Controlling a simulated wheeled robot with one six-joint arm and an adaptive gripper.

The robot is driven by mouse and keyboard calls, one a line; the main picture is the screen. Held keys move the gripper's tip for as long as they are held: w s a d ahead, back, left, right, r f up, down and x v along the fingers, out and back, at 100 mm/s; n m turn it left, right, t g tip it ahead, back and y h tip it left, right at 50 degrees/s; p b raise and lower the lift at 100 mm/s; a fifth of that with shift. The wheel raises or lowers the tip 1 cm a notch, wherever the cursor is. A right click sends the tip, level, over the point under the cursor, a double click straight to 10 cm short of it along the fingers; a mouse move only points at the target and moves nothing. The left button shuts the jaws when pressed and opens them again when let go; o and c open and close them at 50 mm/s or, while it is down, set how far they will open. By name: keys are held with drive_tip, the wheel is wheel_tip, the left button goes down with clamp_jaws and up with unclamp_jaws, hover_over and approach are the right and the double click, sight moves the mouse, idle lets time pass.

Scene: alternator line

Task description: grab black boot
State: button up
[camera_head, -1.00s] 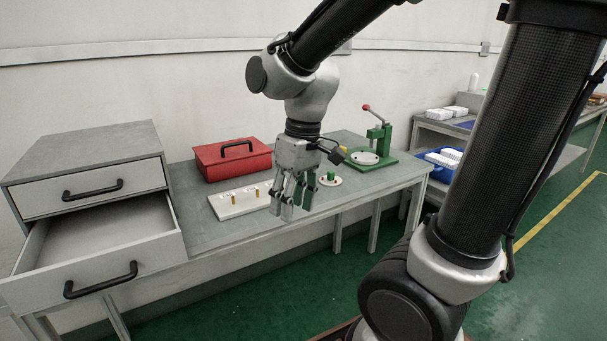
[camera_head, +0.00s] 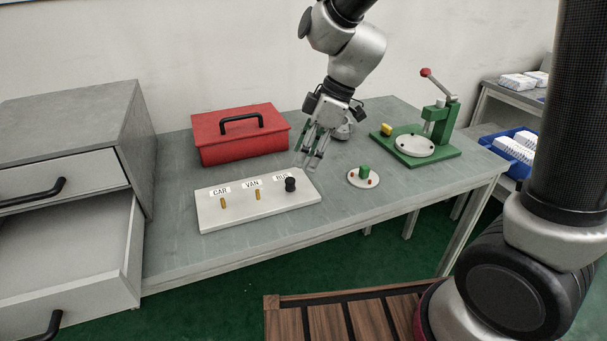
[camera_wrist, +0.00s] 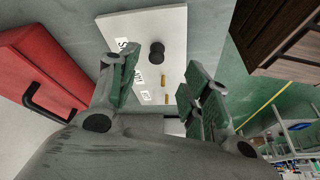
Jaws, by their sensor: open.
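The black boot (camera_head: 290,184) is a small dark cap standing upright on the white board (camera_head: 240,211), at the BUS label on its right end. In the wrist view the black boot (camera_wrist: 156,52) shows between the finger lines, beyond the tips. My gripper (camera_head: 312,160) is open and empty, above the table behind and slightly right of the boot, not touching it. In the wrist view the spread fingers of my gripper (camera_wrist: 170,72) frame part of the board. Two bare brass pins stand at the CAR and VAN labels.
A red toolbox (camera_head: 240,137) with a black handle stands behind the board. A round white plate (camera_head: 363,178) with a green piece lies to the right, and a green press (camera_head: 425,142) stands farther right. A grey cabinet (camera_head: 75,140) with an open drawer is at the left.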

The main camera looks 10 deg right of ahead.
sight(293, 179)
drive_tip(key=shift+n, duration=0.6)
drive_tip(key=x, duration=0.8)
drive_tip(key=shift+w+a+r, duration=0.1)
drive_tip(key=shift+w, duration=0.15)
drive_tip(key=c, duration=0.8)
